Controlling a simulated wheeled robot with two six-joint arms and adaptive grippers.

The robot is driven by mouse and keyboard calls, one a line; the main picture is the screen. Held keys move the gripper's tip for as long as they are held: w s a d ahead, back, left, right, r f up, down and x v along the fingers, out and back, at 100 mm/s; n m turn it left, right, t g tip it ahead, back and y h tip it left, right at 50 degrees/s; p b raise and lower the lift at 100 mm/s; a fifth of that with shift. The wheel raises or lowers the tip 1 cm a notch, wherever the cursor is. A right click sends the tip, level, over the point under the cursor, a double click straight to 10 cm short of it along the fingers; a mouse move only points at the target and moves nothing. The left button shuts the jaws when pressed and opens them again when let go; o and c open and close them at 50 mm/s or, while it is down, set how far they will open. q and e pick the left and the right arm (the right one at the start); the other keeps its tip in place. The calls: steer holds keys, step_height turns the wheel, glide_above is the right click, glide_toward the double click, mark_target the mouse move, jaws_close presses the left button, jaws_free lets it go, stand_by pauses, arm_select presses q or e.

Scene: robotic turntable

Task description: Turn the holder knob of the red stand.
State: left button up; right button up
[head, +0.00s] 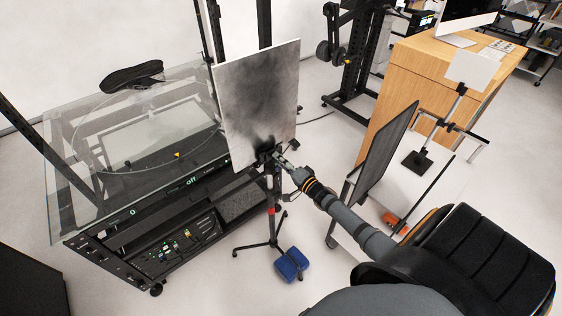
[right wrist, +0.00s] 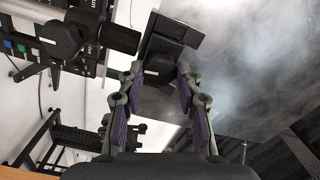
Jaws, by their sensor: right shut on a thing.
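The red stand (head: 270,212) is a thin dark pole on tripod legs with a red collar, left of centre in the head view. A grey-black smoky panel (head: 258,95) is held at its top. My right gripper (head: 281,160) reaches the stand's holder just below the panel's lower edge. In the right wrist view my gripper (right wrist: 159,82) has its fingers on both sides of a dark block, the holder knob (right wrist: 160,62), and is shut on it. The knob is too small and dark to tell apart in the head view. My left gripper is not in view.
A glass-topped turntable cabinet (head: 130,180) stands at the left with a black shoe (head: 132,76) on its glass. A blue weight (head: 291,264) lies by the tripod's feet. A dark panel (head: 385,150) stands close right of my arm. A wooden desk (head: 440,75) is behind it.

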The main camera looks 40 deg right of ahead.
steer(key=shift+f, duration=0.15)
steer(key=o, duration=1.2)
steer(key=shift+c, duration=0.2)
steer(key=s+d, duration=0.1)
steer(key=s, duration=1.1)
steer(key=shift+d, duration=0.15)
